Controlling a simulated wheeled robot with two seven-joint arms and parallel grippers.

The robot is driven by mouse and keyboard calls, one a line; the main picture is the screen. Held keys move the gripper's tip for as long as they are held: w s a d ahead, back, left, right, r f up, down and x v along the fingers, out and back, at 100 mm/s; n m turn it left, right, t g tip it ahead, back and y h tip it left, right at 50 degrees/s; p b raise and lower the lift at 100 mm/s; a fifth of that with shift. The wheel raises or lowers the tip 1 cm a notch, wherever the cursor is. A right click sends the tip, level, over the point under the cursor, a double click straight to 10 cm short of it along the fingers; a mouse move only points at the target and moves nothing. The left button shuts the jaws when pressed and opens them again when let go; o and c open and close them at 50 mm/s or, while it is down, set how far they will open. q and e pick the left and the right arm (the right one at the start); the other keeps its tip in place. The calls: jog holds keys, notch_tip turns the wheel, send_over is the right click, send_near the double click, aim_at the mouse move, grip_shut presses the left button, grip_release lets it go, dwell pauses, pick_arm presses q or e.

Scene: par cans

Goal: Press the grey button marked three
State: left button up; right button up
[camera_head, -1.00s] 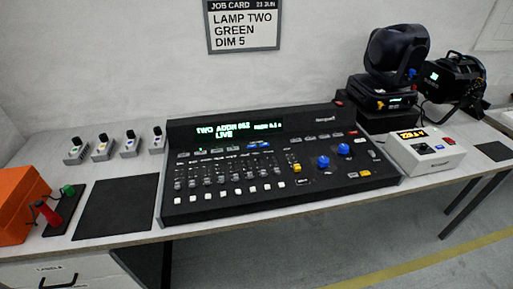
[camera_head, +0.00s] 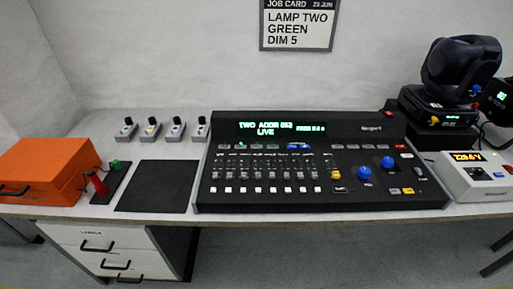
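A black lighting console (camera_head: 320,202) stands on the table in the middle of the view. Its lit screen (camera_head: 270,129) shows green text that seems to read "TWO ADDR", a number and "LIVE". A row of small grey buttons (camera_head: 256,147) runs below the screen, with blue ones (camera_head: 298,147) lit or coloured in the same row. The marks on the buttons are too small to read, so I cannot tell which is marked three. Neither of my grippers is in view.
Sliders and white keys (camera_head: 257,190) fill the console front, with blue knobs (camera_head: 364,173) at right. An orange case (camera_head: 42,165), a black mat (camera_head: 155,187) and several small switch boxes (camera_head: 150,129) lie left. A moving-head lamp (camera_head: 455,80) and white box (camera_head: 478,178) stand right.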

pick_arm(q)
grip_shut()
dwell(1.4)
